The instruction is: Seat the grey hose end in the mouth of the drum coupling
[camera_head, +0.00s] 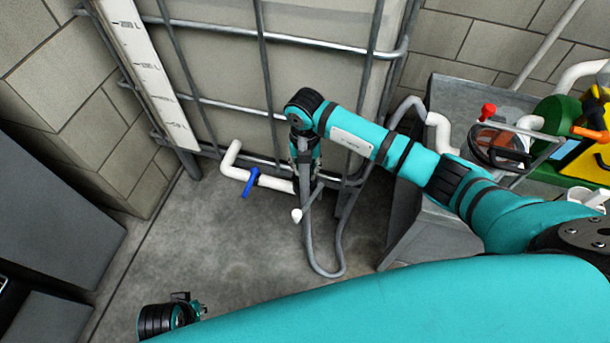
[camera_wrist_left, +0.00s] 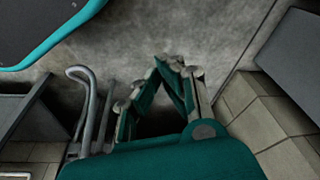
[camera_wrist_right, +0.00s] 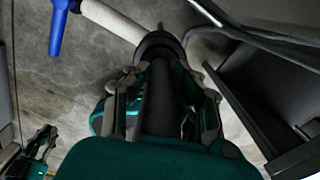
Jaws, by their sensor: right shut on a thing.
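My right gripper (camera_head: 303,178) is shut on the grey hose end, which shows as a dark cylinder (camera_wrist_right: 158,95) between its fingers in the right wrist view. The cylinder's far end meets a dark ring (camera_wrist_right: 158,42), seemingly the coupling's mouth, at the end of a white pipe (camera_wrist_right: 112,20). I cannot tell how deep it sits. In the head view the white pipe (camera_head: 273,183) reaches the gripper, which hides the joint. My left gripper (camera_wrist_left: 175,68) is empty and away from the pipe, over the floor; its fingertips look close together.
A blue valve handle (camera_head: 250,183) sticks out from the white pipe. The grey hose (camera_head: 330,272) loops below the right gripper. A caged tank (camera_head: 225,65) stands behind. A grey metal stand (camera_head: 430,235) is to the right.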

